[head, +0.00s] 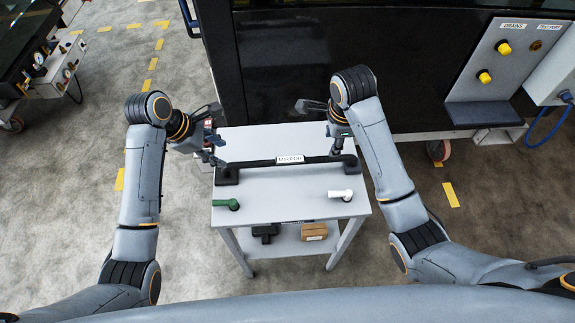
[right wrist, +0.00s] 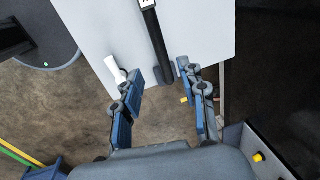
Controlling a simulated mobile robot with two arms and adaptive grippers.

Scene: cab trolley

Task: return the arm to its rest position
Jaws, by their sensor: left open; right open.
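My left gripper (head: 216,152) is open and empty at the left edge of the trolley top, close to the left end of the black bar (head: 265,163). My right gripper (head: 338,143) is by the bar's right end; in the right wrist view its open fingers (right wrist: 160,70) have nothing clamped between them. The bar's end (right wrist: 165,74) shows beyond and between those fingertips. Whether the fingers touch the bar cannot be told. Both arms are extended forward over the floor on either side of the trolley.
The grey trolley top (head: 285,202) carries a green handle (head: 226,203) and a white handle (head: 341,195). A brown box (head: 314,231) lies on its lower shelf. A dark cab panel (head: 300,70) stands behind the trolley. A panel with yellow knobs (head: 510,55) is back right.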

